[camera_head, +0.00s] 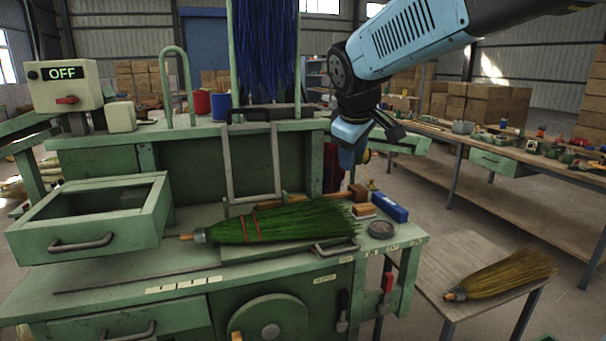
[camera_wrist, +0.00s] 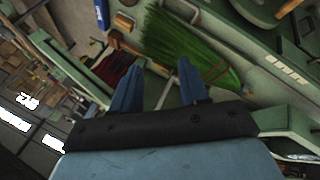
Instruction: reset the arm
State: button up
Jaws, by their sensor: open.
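My arm (camera_head: 410,40) reaches in from the upper right in the head view. My gripper hangs over the right back part of the green bench; its fingers are partly hidden there behind the wrist. In the wrist view my gripper (camera_wrist: 158,85) shows two blue fingers spread apart with nothing between them. A green broom head (camera_head: 275,222) lies flat on the bench top, apart from my gripper; it also shows beyond the fingers in the wrist view (camera_wrist: 180,45).
An open drawer (camera_head: 95,243) juts out at the bench's left. A control box (camera_head: 66,86) reads OFF. A blue box (camera_head: 389,207) and a round dark tin (camera_head: 381,229) lie at the bench's right. A straw-coloured broom head (camera_head: 500,274) lies on a low side table.

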jog(key=s+d+f+m, duration=0.2)
jog(key=s+d+m, duration=0.1)
jog(key=s, duration=0.3)
jog(key=s+d+f+m, duration=0.3)
jog(key=s+d, duration=0.2)
jog(key=s, duration=0.2)
jog(key=s+d+f+m+g+y, duration=0.1)
jog(key=s+d+f+m, duration=0.1)
jog(key=s+d+m, duration=0.2)
jog(key=s+d, duration=0.1)
jog(key=s, duration=0.2)
jog(key=shift+s+f, duration=0.15)
jog(key=shift+s, duration=0.1)
